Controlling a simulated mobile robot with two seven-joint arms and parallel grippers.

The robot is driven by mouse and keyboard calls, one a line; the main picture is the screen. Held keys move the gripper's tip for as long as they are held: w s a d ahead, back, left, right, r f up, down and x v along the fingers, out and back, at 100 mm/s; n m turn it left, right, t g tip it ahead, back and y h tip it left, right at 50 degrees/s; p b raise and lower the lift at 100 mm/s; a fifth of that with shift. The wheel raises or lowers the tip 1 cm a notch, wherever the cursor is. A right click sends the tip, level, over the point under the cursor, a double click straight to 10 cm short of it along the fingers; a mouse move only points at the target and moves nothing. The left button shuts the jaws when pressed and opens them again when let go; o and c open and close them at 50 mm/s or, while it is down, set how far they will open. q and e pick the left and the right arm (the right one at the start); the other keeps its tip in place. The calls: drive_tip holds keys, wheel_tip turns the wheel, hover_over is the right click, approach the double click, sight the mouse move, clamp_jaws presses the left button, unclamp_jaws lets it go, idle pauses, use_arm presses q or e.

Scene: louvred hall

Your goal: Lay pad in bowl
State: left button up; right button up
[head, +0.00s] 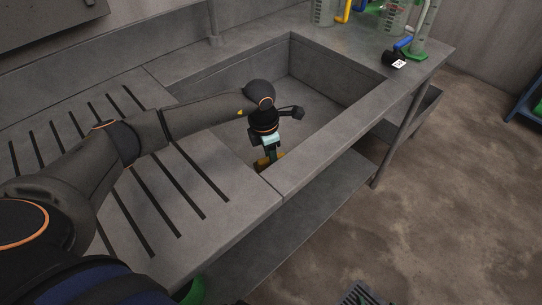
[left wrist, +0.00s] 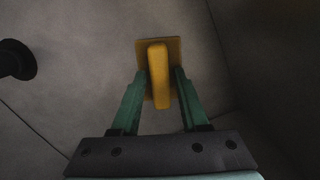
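The yellow pad (left wrist: 174,47), with a raised block-like handle (left wrist: 158,75), shows in the left wrist view against a grey surface. In the head view the pad (head: 262,162) is low inside the grey sink bowl (head: 337,75), close to its front left corner. My left gripper (head: 268,152) reaches down into the bowl over it. Its green fingers (left wrist: 160,88) stand on either side of the handle, with what look like narrow gaps. Whether the pad touches the bowl floor is hard to tell. My right gripper is not in view.
A dark round fitting (left wrist: 17,60) lies left of the pad in the wrist view. The slotted drainboard (head: 205,190) is left of the bowl. Beakers (head: 393,17), a green stand (head: 418,52) and a small black item (head: 391,59) stand behind. The bowl's far part is clear.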

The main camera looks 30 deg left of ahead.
sight(266, 159)
use_arm(q)
drive_tip(key=shift+o, duration=0.7)
drive_tip(key=shift+r, duration=0.3)
wheel_tip(266, 159, up, 12)
drive_tip(key=s+a+p, duration=0.1)
drive_tip(key=shift+f, duration=0.15)
idle(1.1)
